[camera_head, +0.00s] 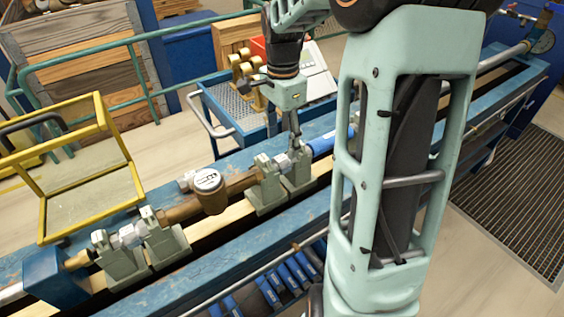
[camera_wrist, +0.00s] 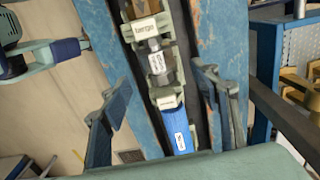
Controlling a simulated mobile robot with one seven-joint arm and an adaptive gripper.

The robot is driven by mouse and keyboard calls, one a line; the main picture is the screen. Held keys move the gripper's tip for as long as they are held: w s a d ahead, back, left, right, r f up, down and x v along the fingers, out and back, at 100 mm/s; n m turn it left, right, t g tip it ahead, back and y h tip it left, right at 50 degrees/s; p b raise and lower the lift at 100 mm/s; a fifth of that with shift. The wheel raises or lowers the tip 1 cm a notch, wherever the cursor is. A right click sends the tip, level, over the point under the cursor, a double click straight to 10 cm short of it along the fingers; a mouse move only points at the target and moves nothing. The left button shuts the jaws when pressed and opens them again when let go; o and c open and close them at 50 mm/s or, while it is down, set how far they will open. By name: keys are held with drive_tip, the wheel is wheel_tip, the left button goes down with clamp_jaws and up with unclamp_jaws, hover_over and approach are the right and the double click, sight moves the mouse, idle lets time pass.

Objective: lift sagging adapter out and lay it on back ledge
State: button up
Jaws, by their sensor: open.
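A metal adapter (camera_head: 282,162) with a white label spans two grey-green cradles on the bench. In the wrist view the adapter (camera_wrist: 155,63) lies between the upper and lower cradles. I cannot tell how far it tilts. A second silver adapter (camera_head: 128,235) sits between the left cradles. My gripper (camera_head: 295,145) hangs over the right cradles, pointing down. In the wrist view its open fingers (camera_wrist: 160,112) stand on either side of the line, with a blue tube (camera_wrist: 176,128) below and between them. The blue back ledge (camera_head: 145,203) runs behind the line.
A brass meter (camera_head: 208,190) with a round cap is in the line, and a small silver piece (camera_head: 187,180) is behind it. A yellow frame (camera_head: 72,185) stands at the back left. A blue cart (camera_head: 235,108) stands behind the bench. My arm hides part of the bench's right side.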

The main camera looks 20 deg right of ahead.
sight(283, 157)
drive_tip(key=shift+s+f+p, duration=0.1)
drive_tip(key=shift+f+p, duration=0.3)
drive_tip(key=shift+f, duration=3.1)
drive_tip(key=c, duration=1.6)
